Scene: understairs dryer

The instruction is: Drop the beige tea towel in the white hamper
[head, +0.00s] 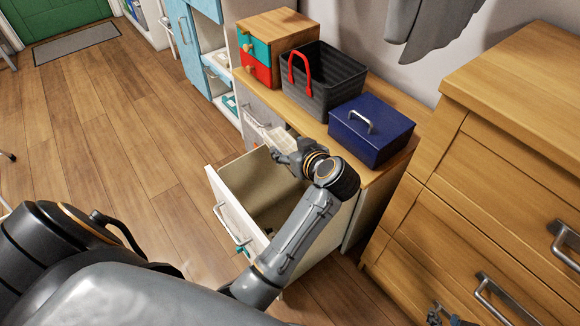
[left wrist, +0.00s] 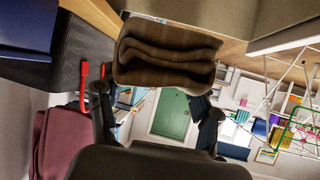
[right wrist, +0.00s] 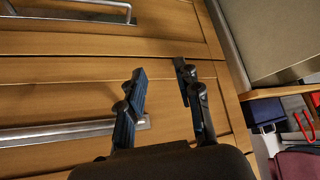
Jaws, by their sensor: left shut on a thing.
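The beige tea towel (head: 284,140) is a folded cloth, brownish in the left wrist view (left wrist: 168,52). My left gripper (head: 287,157) is shut on it and holds it above the far end of an open drawer. Its fingers (left wrist: 158,118) show on both sides below the towel in the left wrist view. My right gripper (right wrist: 163,88) is open and empty, in front of the wooden dresser's drawers; part of it shows at the bottom right of the head view (head: 445,316).
The open white-fronted drawer (head: 228,215) is below my left arm. A dark basket (head: 325,85) with a red handle, a blue box (head: 372,130) and a small drawer chest (head: 275,45) stand on the counter. The wooden dresser (head: 480,190) is at right. The floor at left is clear.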

